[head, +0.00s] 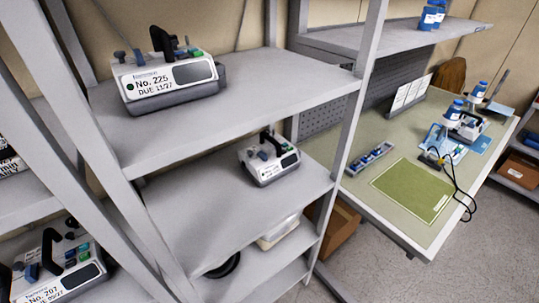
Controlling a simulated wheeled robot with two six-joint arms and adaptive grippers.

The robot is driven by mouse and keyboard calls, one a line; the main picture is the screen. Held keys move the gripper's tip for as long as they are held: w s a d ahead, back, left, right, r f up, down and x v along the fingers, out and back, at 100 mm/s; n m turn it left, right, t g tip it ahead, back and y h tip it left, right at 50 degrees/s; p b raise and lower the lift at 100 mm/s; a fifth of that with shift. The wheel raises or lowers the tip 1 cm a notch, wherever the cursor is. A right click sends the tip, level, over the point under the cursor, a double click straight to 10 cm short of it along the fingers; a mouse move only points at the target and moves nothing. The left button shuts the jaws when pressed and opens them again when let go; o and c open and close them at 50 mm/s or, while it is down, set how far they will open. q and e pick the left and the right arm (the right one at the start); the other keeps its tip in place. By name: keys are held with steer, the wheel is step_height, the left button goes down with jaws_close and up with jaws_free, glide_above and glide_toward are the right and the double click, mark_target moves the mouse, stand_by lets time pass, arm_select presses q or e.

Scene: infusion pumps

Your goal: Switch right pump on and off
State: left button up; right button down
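A second pump (270,159) stands on the shelf below, further right, with a green spot and a dark handle. A third pump labelled "No. 207" (58,265) is at the lower left, partly cut off by the frame edge. Another pump-like device (468,126) sits on the workbench at the far right. Neither of my grippers is in the head view.
Grey shelf posts (354,120) stand between the shelves and the workbench (400,229). The bench holds a green mat (412,190), a small tray (370,158), bottles and a black cable. A cardboard box (340,228) sits low beside the shelves. Floor is clear at lower right.

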arm_select(q)
jaws_close()
stand_by(0.3)
stand_by(1.2)
